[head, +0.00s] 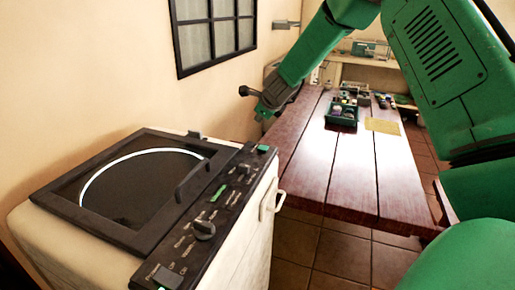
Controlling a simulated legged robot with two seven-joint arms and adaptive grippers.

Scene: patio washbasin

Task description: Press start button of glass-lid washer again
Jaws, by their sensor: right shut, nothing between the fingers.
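The glass-lid washer (40,232) stands at the lower left, cream-coloured, with its dark-framed glass lid (130,190) down. Its black control panel (190,240) runs along the right side of the top. A green button (263,149) sits at the panel's far end, and a green strip (218,193) lies near the middle. I cannot read which one is start. My right gripper (253,100) is shut and empty, in the air above and beyond the panel's far end, apart from the washer. My left gripper is out of view.
A wooden table (310,165) stands right of the washer, with a green crate (341,115) of small items and a yellow mat (382,126). A handle (272,205) sticks out from the washer's right side. The wall with a barred window (215,35) is behind.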

